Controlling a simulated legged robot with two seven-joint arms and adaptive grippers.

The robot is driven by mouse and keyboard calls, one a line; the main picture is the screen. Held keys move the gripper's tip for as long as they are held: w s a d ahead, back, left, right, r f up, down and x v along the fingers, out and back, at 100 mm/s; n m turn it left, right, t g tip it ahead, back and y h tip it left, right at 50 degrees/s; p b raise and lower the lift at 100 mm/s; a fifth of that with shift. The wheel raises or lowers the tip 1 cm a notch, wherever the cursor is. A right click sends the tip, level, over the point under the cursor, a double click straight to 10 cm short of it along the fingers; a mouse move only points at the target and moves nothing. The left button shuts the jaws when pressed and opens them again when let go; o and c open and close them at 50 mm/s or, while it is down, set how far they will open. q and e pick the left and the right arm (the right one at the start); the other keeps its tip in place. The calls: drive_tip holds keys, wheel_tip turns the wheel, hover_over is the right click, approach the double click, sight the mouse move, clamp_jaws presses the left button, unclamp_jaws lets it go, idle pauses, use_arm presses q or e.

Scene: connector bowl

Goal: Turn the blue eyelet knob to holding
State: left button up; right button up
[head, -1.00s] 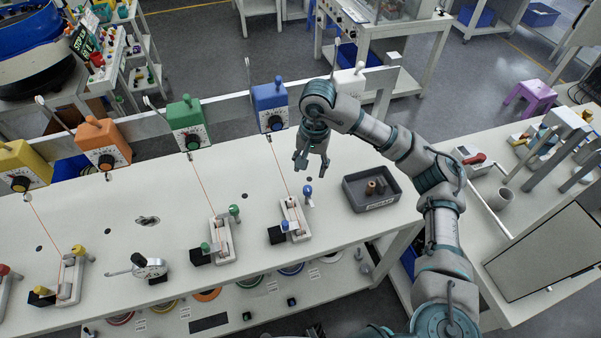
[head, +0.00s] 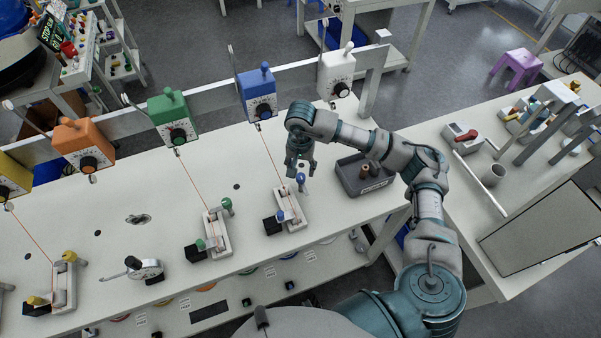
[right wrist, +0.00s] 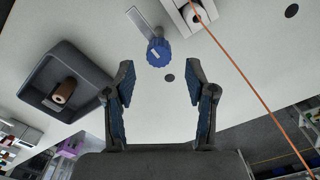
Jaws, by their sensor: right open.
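The blue eyelet knob (head: 301,178) stands on a short arm at the far right end of a white roller fixture (head: 293,213) on the long table. A second blue knob (head: 281,216) sits at the fixture's near left, by a black block. My right gripper (head: 300,168) is just above and behind the eyelet knob, pointing down. In the right wrist view the gripper (right wrist: 160,75) is open and empty. The ribbed blue knob (right wrist: 158,52) shows past the fingertips, roughly centred between them, with a pale plate beside it. My left gripper is not in view.
An orange thread (head: 268,155) runs from the blue tensioner box (head: 257,95) to the fixture. A green-knobbed fixture (head: 215,235) stands to the left.

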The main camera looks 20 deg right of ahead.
sight(301, 175)
wheel_tip(301, 175, down, 3)
drive_tip(key=shift+r, duration=0.2)
drive_tip(key=shift+f, duration=0.6)
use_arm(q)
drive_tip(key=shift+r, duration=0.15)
use_arm(e)
clamp_jaws()
